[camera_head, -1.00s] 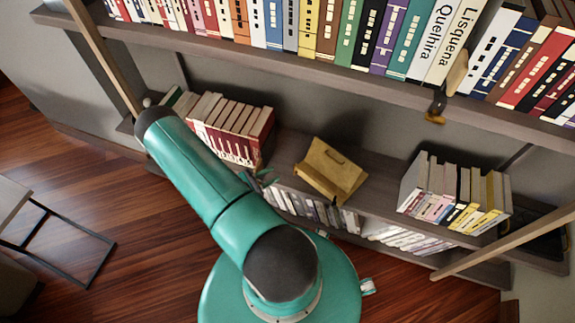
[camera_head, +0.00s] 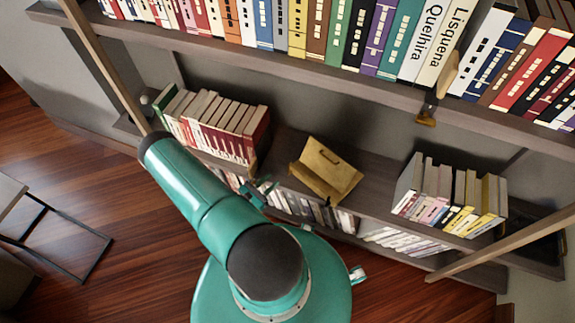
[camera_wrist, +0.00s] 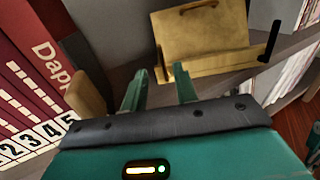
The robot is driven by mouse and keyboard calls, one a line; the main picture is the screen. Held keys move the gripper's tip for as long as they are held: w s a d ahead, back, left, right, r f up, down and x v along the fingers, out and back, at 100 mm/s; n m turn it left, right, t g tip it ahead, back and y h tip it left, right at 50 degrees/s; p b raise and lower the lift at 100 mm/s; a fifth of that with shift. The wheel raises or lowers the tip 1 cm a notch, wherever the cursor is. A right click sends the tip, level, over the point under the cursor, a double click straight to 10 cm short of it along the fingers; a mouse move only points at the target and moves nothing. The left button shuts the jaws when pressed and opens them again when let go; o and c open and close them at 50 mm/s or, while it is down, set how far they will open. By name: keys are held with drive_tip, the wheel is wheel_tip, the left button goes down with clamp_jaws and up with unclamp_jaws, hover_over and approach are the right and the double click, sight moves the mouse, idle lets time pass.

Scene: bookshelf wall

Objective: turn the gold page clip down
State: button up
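A gold-coloured book stand (camera_head: 326,170) sits on the middle shelf; it fills the upper middle of the wrist view (camera_wrist: 200,42). A black upright clip (camera_wrist: 270,40) stands at the right end of its front lip. I cannot clearly make out a gold page clip; a small gold part (camera_wrist: 160,73) at the lip's left end shows between my fingertips and may be it. My gripper (camera_wrist: 159,71) is open, its two green fingers apart on either side of that part. Contact cannot be told. In the head view my gripper (camera_head: 262,189) is small, left of the stand.
Red books (camera_wrist: 35,75) and a tan block (camera_wrist: 88,96) are close on the left in the wrist view. Pale books (camera_head: 455,195) stand right of the stand. A long shelf of books (camera_head: 330,40) runs above. Bare shelf (camera_head: 378,177) lies right of the stand.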

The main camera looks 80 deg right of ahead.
sight(288, 167)
drive_tip(key=x, duration=1)
drive_tip(key=shift+d, duration=0.3)
clamp_jaws()
